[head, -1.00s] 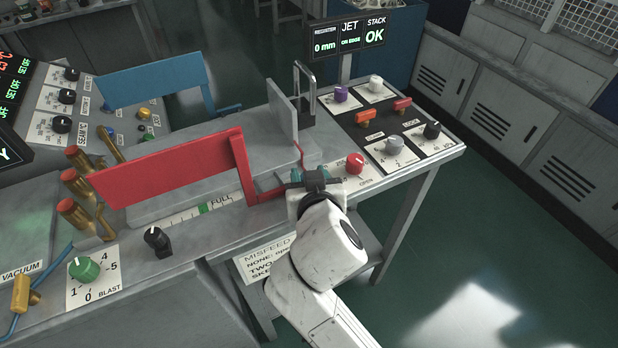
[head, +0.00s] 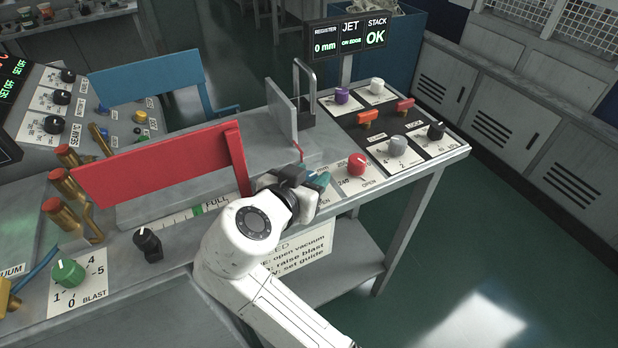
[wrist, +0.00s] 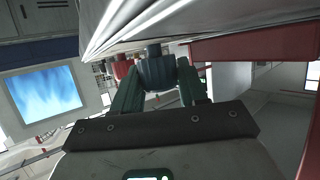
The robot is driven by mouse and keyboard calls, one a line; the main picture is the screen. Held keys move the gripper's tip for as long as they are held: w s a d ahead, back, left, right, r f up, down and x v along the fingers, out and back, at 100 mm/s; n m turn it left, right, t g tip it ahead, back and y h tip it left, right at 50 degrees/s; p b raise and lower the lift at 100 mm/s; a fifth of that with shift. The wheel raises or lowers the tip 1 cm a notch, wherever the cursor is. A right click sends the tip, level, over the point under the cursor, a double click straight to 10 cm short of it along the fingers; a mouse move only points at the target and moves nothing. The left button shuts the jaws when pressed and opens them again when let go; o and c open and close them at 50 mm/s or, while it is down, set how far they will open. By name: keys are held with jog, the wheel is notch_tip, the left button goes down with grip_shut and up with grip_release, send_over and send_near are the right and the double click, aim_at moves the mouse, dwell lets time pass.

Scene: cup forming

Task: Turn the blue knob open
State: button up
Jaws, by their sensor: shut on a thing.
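The blue knob (wrist: 155,74) is dark blue and sits between the two green fingers of my gripper in the wrist view. My gripper (head: 314,180) is shut on it at the front of the bench, between the red guide plate and the red knob in the head view. The fingers and wrist hide most of the knob and its scale there, so its setting cannot be read. Part of the word OPEN shows on the label below the fingers.
The red knob (head: 357,165) stands close to the right of my gripper. The red plate (head: 160,165) is close on the left. Floor in front of the bench at right is clear.

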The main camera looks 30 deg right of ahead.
jog(key=shift+f, duration=0.1)
jog(key=o, duration=1)
jog(key=shift+c, duration=0.2)
jog(key=shift+a, duration=0.1)
jog(key=v, duration=1)
jog(key=shift+s+a+r+b, duration=0.2)
jog(key=shift+b, duration=0.25)
